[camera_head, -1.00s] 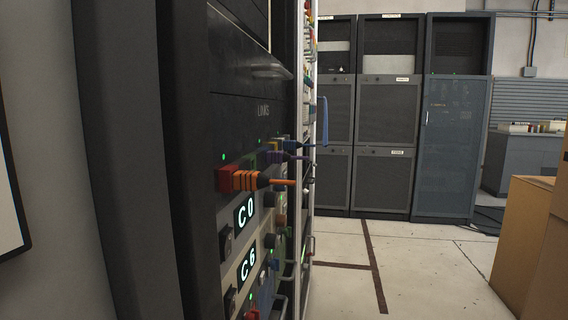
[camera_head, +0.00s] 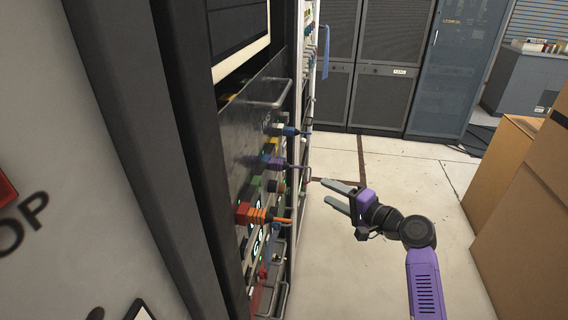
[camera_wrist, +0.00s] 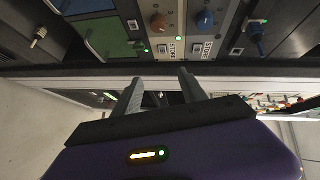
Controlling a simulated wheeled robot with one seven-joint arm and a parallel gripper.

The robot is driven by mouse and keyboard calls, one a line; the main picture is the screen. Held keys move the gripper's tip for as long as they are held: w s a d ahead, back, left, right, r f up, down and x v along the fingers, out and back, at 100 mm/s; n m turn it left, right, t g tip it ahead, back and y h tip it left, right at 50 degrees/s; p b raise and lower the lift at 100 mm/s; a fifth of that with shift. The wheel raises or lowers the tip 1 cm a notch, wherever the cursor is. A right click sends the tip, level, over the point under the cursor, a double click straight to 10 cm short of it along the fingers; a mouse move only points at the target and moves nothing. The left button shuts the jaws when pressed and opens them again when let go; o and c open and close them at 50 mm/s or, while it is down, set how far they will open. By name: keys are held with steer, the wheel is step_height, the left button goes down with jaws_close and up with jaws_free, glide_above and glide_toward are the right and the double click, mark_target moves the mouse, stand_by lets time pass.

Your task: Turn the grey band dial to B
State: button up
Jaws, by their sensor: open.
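I cannot make out the grey band dial or its letters in either view. In the wrist view, an orange knob (camera_wrist: 158,22) and a blue knob (camera_wrist: 205,20) sit on pale panels above STOR buttons. My gripper (camera_head: 324,191) is open and empty in the head view, to the right of the rack front and apart from it. Its two grey fingers point left toward the rack. In the wrist view, my gripper (camera_wrist: 160,78) shows its fingers spread below the knobs, over a pale rail.
The rack front (camera_head: 255,125) carries protruding plugs, including an orange-cabled red plug (camera_head: 246,213) and a purple plug (camera_head: 272,163), plus metal handles (camera_head: 265,93). Cardboard boxes (camera_head: 500,165) stand at the right. Pale floor (camera_head: 410,170) is free between. Dark cabinets (camera_head: 385,97) stand behind.

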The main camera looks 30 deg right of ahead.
step_height(320, 180, up, 7)
steer(key=w+a+y+p, duration=0.1)
steer(key=a+y, duration=0.1)
steer(key=y, duration=0.3)
steer(key=n+g+y, duration=0.2)
steer(key=g+y, duration=0.1)
steer(key=y, duration=0.3)
glide_toward(273, 186)
steer(key=w, duration=0.1)
steer(key=x, duration=0.7)
steer(key=shift+w+d+f+p, duration=0.25)
steer(key=shift+f+p, duration=0.15)
steer(key=shift+f, duration=0.1)
steer(key=shift+c, duration=0.2)
steer(key=shift+s, duration=0.1)
jaws_close()
